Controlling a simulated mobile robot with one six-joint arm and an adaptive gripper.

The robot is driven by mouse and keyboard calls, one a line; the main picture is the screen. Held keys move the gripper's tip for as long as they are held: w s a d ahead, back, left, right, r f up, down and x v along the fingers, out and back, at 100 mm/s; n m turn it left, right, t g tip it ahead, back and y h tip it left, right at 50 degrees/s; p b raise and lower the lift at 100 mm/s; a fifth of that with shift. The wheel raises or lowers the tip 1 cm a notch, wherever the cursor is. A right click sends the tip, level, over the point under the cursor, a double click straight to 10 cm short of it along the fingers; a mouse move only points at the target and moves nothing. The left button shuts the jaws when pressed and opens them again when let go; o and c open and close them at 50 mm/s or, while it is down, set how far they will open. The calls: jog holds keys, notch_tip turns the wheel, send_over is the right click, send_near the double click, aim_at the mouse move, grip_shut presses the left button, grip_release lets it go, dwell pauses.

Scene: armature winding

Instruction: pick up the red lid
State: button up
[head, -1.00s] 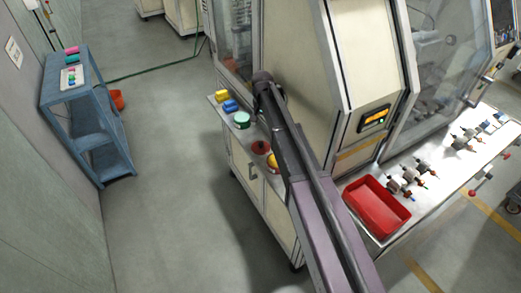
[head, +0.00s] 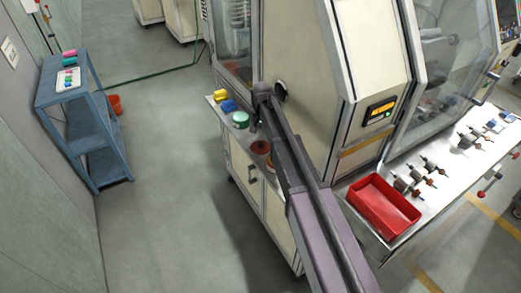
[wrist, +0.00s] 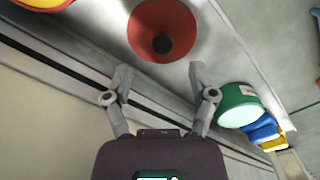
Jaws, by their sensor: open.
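The red lid (wrist: 148,38) is a round red disc with a dark centre, lying on a pale metal ledge at the top of the wrist view. In the head view it is the small red disc (head: 259,147) on the ledge, left of my arm. My gripper (wrist: 159,75) is open and empty, with its two fingers spread. In the wrist view the fingertips appear just below the lid, one toward each side, with a visible gap to it. In the head view the fingers are not clearly seen.
A yellow and red item (wrist: 43,3) is at the upper left. The machine cabinet (head: 300,70) stands beside the ledge. A red bin (head: 382,208) sits on the right-hand table.

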aim_at(261, 143)
jog(key=shift+f, duration=0.15)
dwell(0.3)
jog(key=shift+a+f+b, duration=0.15)
jog(key=shift+f+b, duration=2.35)
jog(key=shift+b, duration=0.05)
jog(key=shift+s, duration=0.1)
grip_shut()
